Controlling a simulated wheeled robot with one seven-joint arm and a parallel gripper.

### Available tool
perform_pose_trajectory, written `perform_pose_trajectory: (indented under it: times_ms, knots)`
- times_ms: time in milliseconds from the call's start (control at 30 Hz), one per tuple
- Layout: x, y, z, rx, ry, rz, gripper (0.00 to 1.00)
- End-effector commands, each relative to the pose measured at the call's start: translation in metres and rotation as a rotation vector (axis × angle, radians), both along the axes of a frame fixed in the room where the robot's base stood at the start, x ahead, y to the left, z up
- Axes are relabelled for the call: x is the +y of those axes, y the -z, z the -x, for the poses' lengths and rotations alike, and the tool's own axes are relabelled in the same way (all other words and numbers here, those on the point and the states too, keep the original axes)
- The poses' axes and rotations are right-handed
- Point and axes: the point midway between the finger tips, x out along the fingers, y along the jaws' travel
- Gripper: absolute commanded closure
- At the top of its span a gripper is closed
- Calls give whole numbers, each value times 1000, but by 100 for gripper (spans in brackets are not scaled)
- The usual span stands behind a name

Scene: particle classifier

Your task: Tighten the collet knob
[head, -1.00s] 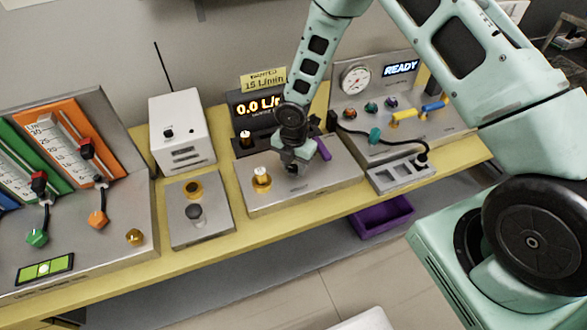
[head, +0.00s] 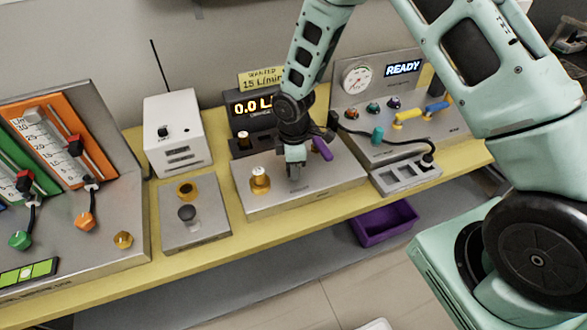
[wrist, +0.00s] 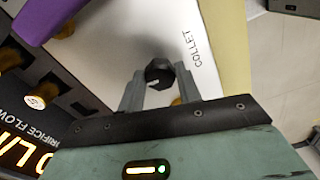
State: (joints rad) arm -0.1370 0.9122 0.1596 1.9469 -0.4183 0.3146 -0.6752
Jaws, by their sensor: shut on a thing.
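The collet knob (wrist: 158,72) is a dark, faceted knob with a pale mark, on a grey metal plate beside the word COLLET in the wrist view. My gripper (wrist: 159,80) has its two grey fingers on either side of the knob and is shut on it. In the head view my gripper (head: 295,172) points down onto the plate (head: 330,186), and the knob is hidden behind the fingers there.
A brass fitting with a pale top (head: 260,178) stands left of my gripper, and a purple lever (head: 321,148) is close on its right. The flow display (head: 254,104) stands behind. A black cable (head: 385,143) crosses the bench at right. A purple bin (head: 385,222) sits below.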

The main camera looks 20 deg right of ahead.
Motion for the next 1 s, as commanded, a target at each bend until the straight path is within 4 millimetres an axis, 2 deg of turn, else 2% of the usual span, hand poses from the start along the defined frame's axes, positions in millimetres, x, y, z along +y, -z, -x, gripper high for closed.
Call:
perform_pose_trajectory:
  times_ms: [1000]
  knots:
    - [1,0,0,-3,962,-2,89]
